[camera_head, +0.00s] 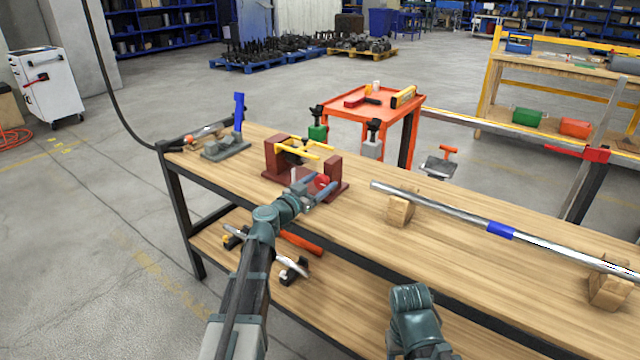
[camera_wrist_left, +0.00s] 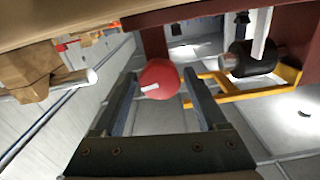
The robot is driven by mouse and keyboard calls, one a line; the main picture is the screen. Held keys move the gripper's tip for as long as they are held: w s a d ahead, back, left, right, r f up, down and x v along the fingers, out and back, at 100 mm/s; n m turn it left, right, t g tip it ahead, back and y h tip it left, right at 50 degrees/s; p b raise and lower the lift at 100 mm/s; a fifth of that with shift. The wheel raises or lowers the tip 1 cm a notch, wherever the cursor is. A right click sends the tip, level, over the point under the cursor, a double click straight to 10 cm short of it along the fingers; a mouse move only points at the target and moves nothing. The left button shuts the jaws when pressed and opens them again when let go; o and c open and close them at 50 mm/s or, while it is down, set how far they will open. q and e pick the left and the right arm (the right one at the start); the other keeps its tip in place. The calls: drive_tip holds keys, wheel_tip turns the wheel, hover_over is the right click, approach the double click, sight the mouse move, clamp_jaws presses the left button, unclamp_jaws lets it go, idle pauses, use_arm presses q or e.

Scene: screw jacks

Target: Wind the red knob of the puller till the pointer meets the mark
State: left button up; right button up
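The puller (camera_head: 277,157) is a dark red frame with yellow arms (camera_head: 308,153) on the workbench. Its round red knob (camera_head: 323,182) is on the side toward me. In the left wrist view the red knob (camera_wrist_left: 160,76) carries a short pale stripe. My left gripper (camera_head: 318,189) is at the knob. In the left wrist view its two fingers (camera_wrist_left: 159,76) stand apart on either side of the knob, with gaps showing. A dark cylinder (camera_wrist_left: 250,62) and a yellow arm (camera_wrist_left: 240,92) show behind. I cannot make out the pointer or mark. My right gripper is out of view.
A long metal bar (camera_head: 450,212) with a blue band rests on wooden blocks (camera_head: 403,207) to the right on the bench (camera_head: 350,240). A grey device with a blue lever (camera_head: 239,112) stands at the left end. An orange cart (camera_head: 375,112) is behind.

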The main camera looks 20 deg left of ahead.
use_arm(q)
drive_tip(key=shift+o, duration=0.6)
drive_tip(key=v, duration=1.3)
drive_tip(key=shift+s, duration=0.4)
drive_tip(key=shift+a, duration=0.1)
